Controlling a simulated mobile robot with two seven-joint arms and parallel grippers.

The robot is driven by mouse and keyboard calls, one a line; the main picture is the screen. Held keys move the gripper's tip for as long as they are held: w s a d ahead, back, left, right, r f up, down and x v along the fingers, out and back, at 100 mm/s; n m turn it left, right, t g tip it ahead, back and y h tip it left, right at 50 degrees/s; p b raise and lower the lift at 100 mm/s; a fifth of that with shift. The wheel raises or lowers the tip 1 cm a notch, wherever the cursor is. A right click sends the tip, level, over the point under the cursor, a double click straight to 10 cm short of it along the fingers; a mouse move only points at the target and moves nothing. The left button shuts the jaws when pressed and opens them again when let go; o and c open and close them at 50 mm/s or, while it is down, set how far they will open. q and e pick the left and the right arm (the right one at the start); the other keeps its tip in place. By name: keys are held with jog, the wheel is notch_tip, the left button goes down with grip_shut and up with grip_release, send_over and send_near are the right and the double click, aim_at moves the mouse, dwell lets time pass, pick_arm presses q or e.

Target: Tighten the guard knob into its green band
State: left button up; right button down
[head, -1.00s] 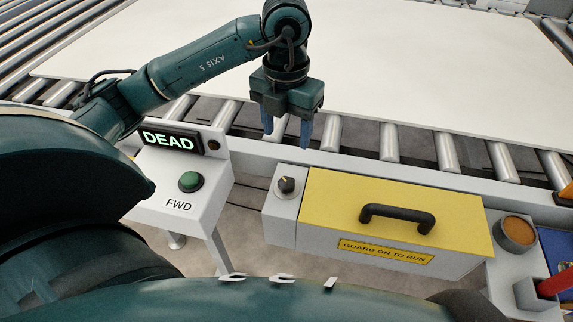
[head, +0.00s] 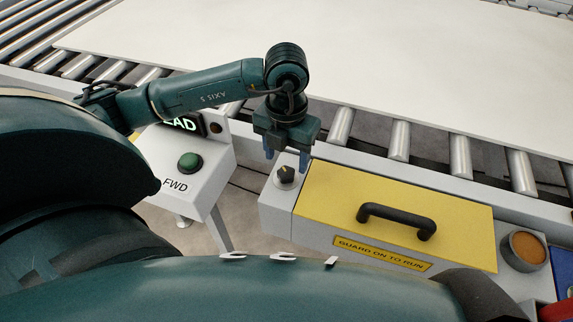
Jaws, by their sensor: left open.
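The guard knob (head: 286,175) is a small black knob on a pale round base, on the grey block at the left end of the yellow guard (head: 390,205). No green band can be made out around it at this size. My left gripper (head: 286,160) points down with its blue fingers apart, above and just behind the knob in the picture. It holds nothing, and I cannot tell the exact height gap. The guard has a black handle (head: 397,218) and a label reading "GUARD ON TO RUN". My right gripper is not in view.
A control box (head: 180,150) with a green FWD button (head: 190,162) stands left; my arm partly covers its display. A large white sheet (head: 330,60) lies on the rollers (head: 400,141) behind.

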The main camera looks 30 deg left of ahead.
pick_arm(q)
jog(key=shift+f, duration=1.9)
jog(key=shift+c, duration=0.5)
jog(key=c, duration=0.9)
jog(key=shift+f+m+b, duration=0.15)
jog(key=shift+m+b, duration=0.25)
jog(key=shift+b, duration=0.25)
jog(key=shift+m+b, duration=0.35)
jog(key=shift+m, duration=0.35)
jog(key=shift+r, duration=0.2)
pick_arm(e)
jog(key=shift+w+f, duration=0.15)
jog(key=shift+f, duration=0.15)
